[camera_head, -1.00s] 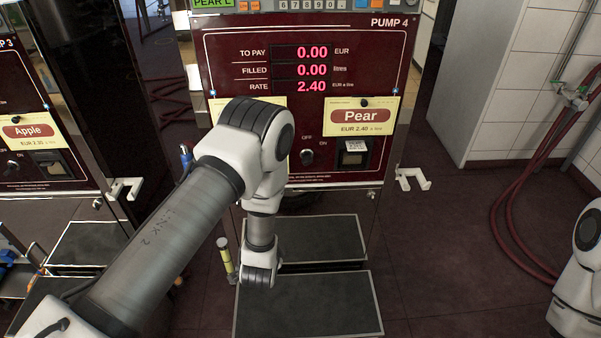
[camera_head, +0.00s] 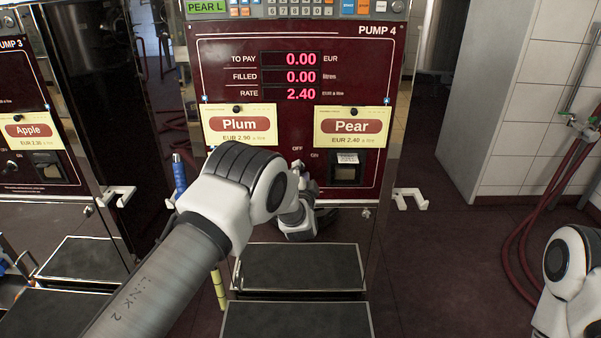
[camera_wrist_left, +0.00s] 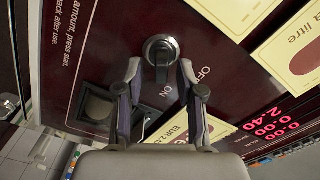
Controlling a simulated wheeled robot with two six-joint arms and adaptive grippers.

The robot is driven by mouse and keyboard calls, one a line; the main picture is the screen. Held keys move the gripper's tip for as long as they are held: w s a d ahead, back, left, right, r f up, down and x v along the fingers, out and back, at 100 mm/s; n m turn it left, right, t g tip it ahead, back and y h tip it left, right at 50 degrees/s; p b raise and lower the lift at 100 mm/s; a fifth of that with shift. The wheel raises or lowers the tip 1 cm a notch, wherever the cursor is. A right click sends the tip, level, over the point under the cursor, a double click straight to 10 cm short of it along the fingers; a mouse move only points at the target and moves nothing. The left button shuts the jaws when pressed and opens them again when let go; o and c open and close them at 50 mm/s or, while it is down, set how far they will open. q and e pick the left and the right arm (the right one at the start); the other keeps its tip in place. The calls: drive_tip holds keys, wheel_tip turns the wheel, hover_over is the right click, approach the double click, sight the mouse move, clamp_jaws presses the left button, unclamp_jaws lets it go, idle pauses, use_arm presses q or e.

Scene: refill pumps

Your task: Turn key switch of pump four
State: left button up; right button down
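Pump four (camera_head: 225,48) stands in front of me with a dark red panel. Its key switch (camera_wrist_left: 159,46) is a round black knob with a grey rim and a narrow ridge, beside the OFF and ON marks. I cannot tell which mark it is set to. My left gripper (camera_wrist_left: 160,72) is open and faces the panel. In the left wrist view its two fingertips lie on either side of the knob's lower part; contact cannot be told. In the head view my left arm hides the switch. My right gripper is out of view.
The Plum card (camera_head: 238,124) and Pear card (camera_head: 351,127) hang on the panel above the switch. A printer-like slot (camera_head: 346,172) is to its right. White hooks (camera_head: 410,198) stick out at the sides. A step (camera_head: 303,267) stands below.

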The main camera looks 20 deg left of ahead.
use_arm(q)
drive_tip(key=shift+w+a, duration=0.25)
drive_tip(key=shift+w, duration=0.05)
drive_tip(key=shift+d, duration=0.1)
drive_tip(key=shift+c, duration=1.4)
clamp_jaws()
